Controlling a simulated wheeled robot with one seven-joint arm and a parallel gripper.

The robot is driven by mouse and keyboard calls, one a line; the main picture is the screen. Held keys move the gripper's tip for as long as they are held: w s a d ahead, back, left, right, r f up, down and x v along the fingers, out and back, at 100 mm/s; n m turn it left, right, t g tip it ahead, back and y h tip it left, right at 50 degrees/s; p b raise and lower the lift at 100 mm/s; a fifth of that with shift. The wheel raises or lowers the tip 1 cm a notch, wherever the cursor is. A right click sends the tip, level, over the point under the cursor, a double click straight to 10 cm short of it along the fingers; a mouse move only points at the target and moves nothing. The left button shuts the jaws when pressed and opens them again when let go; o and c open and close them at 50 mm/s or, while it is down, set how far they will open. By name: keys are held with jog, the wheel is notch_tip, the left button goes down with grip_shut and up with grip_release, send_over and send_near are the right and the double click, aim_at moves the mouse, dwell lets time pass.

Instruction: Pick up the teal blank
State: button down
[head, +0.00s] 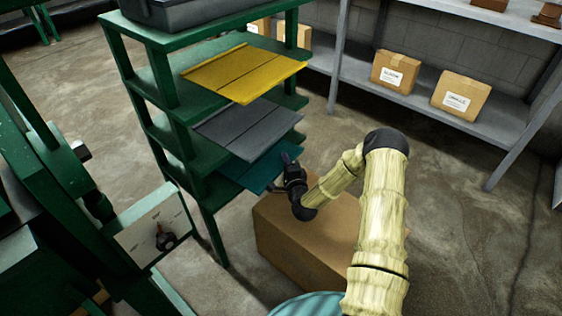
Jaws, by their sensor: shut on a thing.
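The teal blank (248,172) is a flat sheet on a lower level of the green shelf rack, under the grey blank, jutting out toward the right. My gripper (284,170) is at its right end and shut on its edge. The fingertips are small and partly hidden by the sheet and the dark wrist. The far left part of the teal blank is hidden under the grey blank and behind the rack post.
A grey blank (245,128) and a yellow blank (243,72) jut out above it. A large cardboard box (300,248) stands on the floor below my arm. Grey shelving (410,105) with small boxes stands at the back right. Floor at right is clear.

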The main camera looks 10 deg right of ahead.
notch_tip(320, 180, up, 2)
jog(key=shift+r+p, duration=0.1)
jog(key=shift+p, duration=0.2)
jog(key=s+p, duration=0.2)
jog(key=s, duration=1.6)
jog(key=shift+d+p, duration=0.3)
jog(key=shift+p, duration=0.05)
